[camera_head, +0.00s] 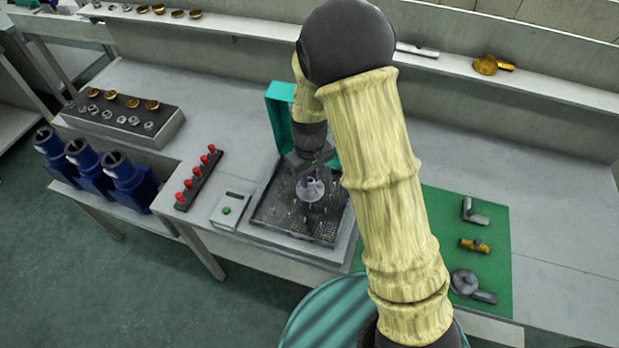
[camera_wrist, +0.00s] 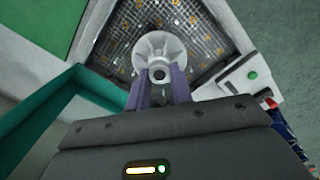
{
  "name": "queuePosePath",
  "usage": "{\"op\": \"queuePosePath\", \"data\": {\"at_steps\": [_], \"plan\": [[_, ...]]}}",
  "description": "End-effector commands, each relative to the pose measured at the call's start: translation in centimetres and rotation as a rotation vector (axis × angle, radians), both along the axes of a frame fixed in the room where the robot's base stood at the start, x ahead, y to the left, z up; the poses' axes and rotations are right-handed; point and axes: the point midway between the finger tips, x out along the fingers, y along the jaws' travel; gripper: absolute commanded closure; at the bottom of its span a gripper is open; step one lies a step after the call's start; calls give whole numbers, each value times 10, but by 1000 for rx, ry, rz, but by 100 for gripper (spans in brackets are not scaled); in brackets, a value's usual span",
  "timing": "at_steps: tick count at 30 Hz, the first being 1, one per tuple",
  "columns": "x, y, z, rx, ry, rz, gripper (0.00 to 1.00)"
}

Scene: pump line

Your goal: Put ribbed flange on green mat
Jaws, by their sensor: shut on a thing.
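The ribbed flange (camera_head: 312,190) is a light grey part with a wide round rim and a narrower hub. It is at the dark grid plate of the test station, and I cannot tell whether it touches the plate. My gripper (camera_head: 308,173) points down over the plate and is shut on the flange. In the wrist view the flange (camera_wrist: 160,48) sits between the purple fingers of my gripper (camera_wrist: 159,82). The green mat (camera_head: 440,212) lies on the bench to the right, partly hidden behind my arm. A green area, likely the mat (camera_wrist: 38,22), shows at upper left in the wrist view.
The grid plate (camera_head: 262,212) has a raised teal cover (camera_head: 283,100) behind it. A control box (camera_head: 231,209) and a red-knobbed rack (camera_head: 198,178) stand left. An elbow fitting (camera_head: 475,212), a brass fitting (camera_head: 474,245) and a grey round part (camera_head: 465,282) lie along the mat's right side.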

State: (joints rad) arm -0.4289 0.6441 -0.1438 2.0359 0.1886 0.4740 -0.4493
Motion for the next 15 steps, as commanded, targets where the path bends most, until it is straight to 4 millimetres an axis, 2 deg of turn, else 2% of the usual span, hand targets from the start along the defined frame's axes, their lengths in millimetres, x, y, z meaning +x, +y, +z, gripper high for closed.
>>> {"op": "queuePosePath", "data": {"at_steps": [10,15], "plan": [[0,0,0,1,-1,0,100],[0,0,7,1,-1,0,100]]}}
